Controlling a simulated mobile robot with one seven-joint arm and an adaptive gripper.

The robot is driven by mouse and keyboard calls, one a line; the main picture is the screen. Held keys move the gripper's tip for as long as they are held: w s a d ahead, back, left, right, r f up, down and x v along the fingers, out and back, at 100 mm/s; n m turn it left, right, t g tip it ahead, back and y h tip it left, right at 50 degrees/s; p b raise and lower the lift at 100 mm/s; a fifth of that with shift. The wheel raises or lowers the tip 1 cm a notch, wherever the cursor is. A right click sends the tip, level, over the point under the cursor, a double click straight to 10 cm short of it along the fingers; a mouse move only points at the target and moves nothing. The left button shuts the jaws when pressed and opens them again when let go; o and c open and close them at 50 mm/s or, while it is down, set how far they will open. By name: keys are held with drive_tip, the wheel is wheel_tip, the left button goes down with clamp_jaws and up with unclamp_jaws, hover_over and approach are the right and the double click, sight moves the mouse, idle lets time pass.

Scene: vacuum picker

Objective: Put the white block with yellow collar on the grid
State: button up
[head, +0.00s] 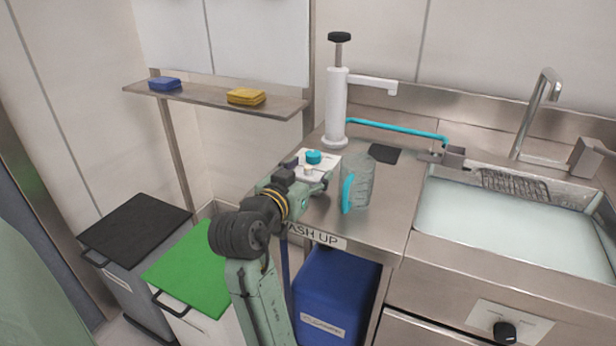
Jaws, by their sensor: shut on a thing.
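My gripper (311,181) is over the left end of the steel counter, at the end of my green arm. It is shut on a small pale thing (308,169), mostly hidden by the fingers. This seems to be the white block, but its yellow collar cannot be made out clearly. A white flat piece with a teal knob (314,157) shows just behind the fingers. The grid (515,183) is a dark wire rack at the back of the sink, well to the right of my gripper.
A clear jug with a teal handle (357,184) stands close right of my gripper. Behind it is a tall white pump dispenser (336,108). The faucet (540,110) rises behind the water-filled sink (510,235).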

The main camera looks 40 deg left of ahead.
sight(308, 169)
drive_tip(key=shift+r, duration=0.6)
wheel_tip(308, 169, up, 2)
drive_tip(key=shift+b, duration=0.3)
drive_tip(key=b+v, duration=0.2)
drive_tip(key=v, duration=1.4)
drive_tip(key=shift+d+f, duration=0.3)
drive_tip(key=shift+f, duration=0.1)
drive_tip(key=shift+s, duration=0.1)
